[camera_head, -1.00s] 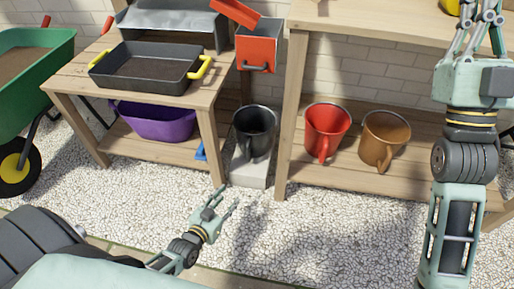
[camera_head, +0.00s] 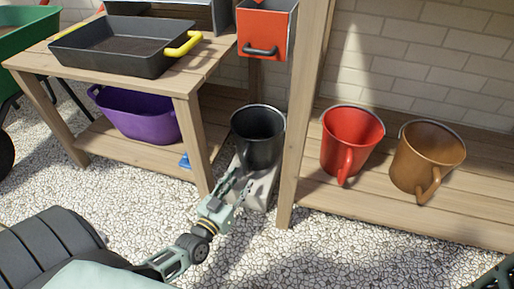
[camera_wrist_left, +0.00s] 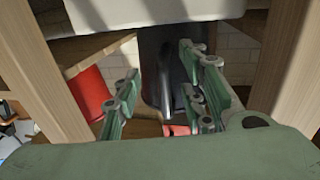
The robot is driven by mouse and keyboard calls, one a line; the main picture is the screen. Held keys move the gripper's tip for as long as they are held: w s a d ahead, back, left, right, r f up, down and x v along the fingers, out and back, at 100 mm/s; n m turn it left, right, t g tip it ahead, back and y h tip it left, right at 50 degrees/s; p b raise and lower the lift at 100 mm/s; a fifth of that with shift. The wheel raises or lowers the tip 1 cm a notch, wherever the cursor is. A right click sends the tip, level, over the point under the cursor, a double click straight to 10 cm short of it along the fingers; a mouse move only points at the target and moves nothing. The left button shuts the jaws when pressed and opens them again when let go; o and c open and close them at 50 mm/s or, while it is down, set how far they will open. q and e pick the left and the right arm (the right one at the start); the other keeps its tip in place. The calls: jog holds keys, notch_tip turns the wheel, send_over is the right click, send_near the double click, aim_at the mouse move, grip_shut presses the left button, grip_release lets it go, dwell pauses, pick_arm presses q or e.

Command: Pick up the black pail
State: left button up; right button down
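The black pail (camera_head: 258,138) stands upright on a pale block between the two wooden benches, its handle side facing me. My left gripper (camera_head: 240,184) is low in front of the pail, open and empty. In the left wrist view the dark pail (camera_wrist_left: 152,50) is ahead, and its handle (camera_wrist_left: 164,85) shows between the spread fingers of the left gripper (camera_wrist_left: 160,80). I cannot tell whether a finger touches it. My right gripper is out of view.
The pale block (camera_head: 262,188) stands between bench legs. A red pail (camera_head: 350,135) and a brown pail (camera_head: 425,155) stand on the right shelf. An orange box (camera_head: 268,28) hangs above the black pail. A purple tub (camera_head: 140,115) is on the left shelf.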

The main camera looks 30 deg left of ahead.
aim_at(244, 173)
pick_arm(q)
jog(key=w+b, duration=0.1)
jog(key=w, duration=0.1)
jog(key=w+b, duration=0.1)
jog(key=shift+w+a+r+b, duration=0.2)
jog(key=shift+w+a+b, duration=0.05)
jog(key=shift+w+b, duration=0.05)
jog(key=shift+w+r, duration=0.1)
jog(key=shift+w, duration=0.5)
jog(key=shift+r, duration=0.1)
jog(key=shift+c, duration=0.3)
grip_shut()
jog(key=shift+r, duration=0.1)
